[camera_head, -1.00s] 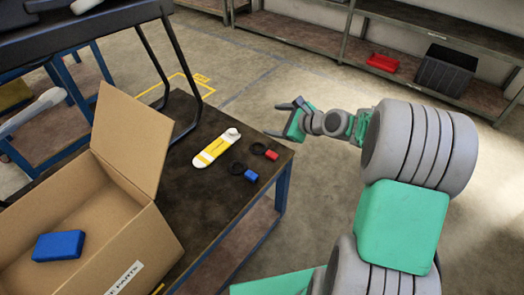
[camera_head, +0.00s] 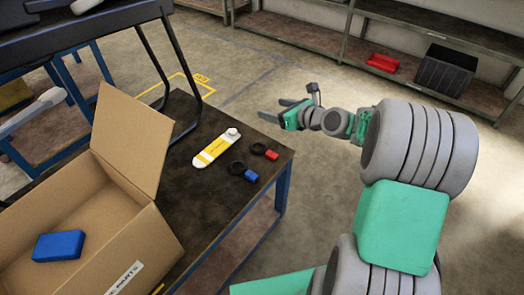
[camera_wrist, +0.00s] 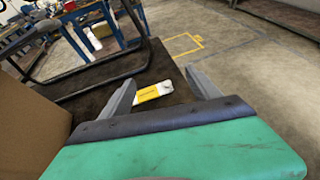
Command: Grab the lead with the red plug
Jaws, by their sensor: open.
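The lead with the red plug (camera_head: 271,155) lies on the dark table top near its right corner; its black cable is coiled beside the plug. A second lead with a blue plug (camera_head: 251,176) lies just left of and nearer than it. My gripper (camera_head: 272,110) is open and empty, above and beyond the table's right corner, apart from both leads. In the wrist view my two open fingers (camera_wrist: 162,92) point over the table, and neither lead shows there.
A white and yellow device (camera_head: 212,151) lies left of the leads and also shows in the wrist view (camera_wrist: 152,92). An open cardboard box (camera_head: 150,235) with a blue block (camera_head: 58,246) stands at the left. A black frame leg (camera_head: 185,75) rises behind.

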